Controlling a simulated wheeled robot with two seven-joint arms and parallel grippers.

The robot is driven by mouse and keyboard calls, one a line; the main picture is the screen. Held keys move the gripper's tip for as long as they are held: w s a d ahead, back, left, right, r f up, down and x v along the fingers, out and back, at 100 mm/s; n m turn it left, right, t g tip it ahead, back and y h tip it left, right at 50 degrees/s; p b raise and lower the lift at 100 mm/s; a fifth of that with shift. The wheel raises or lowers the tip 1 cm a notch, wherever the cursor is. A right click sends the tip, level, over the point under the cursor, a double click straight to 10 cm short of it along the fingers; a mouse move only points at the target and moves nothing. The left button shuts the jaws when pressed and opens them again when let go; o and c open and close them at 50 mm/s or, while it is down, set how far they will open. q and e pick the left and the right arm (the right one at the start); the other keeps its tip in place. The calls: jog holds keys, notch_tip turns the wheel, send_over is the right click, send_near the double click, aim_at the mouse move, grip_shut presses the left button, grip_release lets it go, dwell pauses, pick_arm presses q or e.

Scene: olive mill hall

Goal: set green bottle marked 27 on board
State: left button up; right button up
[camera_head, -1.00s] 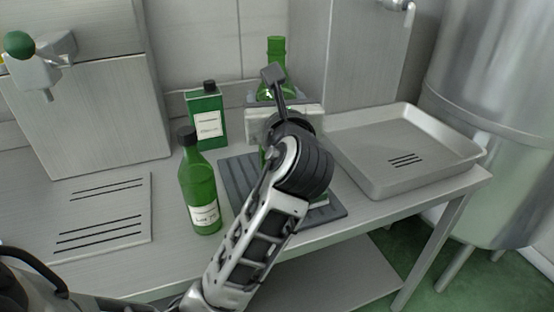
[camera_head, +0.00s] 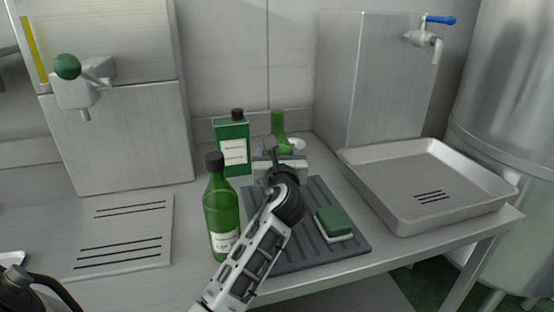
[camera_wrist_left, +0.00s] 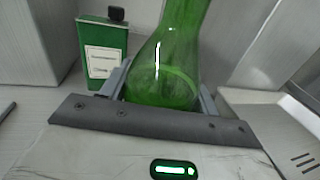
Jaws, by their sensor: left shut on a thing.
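My left gripper (camera_head: 281,160) is shut on a green glass bottle (camera_head: 278,124) by the back edge of the dark grey ribbed board (camera_head: 315,199). The wrist view shows the bottle (camera_wrist_left: 168,62) between the fingers; no label shows and its base is hidden, so I cannot tell whether it touches the surface. A second green bottle (camera_head: 221,212) with a dark cap stands left of the board, its white label too small to read surely. My right gripper is not in view.
A green square tin (camera_head: 232,146) stands behind the capped bottle, left of the held one. A green-and-white sponge (camera_head: 334,223) lies on the board. A steel tray (camera_head: 432,190) is on the right. A slotted panel (camera_head: 122,232) lies left.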

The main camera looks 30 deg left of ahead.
pick_arm(q)
jog(key=shift+f, duration=0.6)
jog(key=shift+f, duration=0.15)
jog(key=o, duration=1.4)
jog(key=v, duration=1.2)
jog(key=shift+b, duration=0.3)
jog(key=shift+d, duration=0.1)
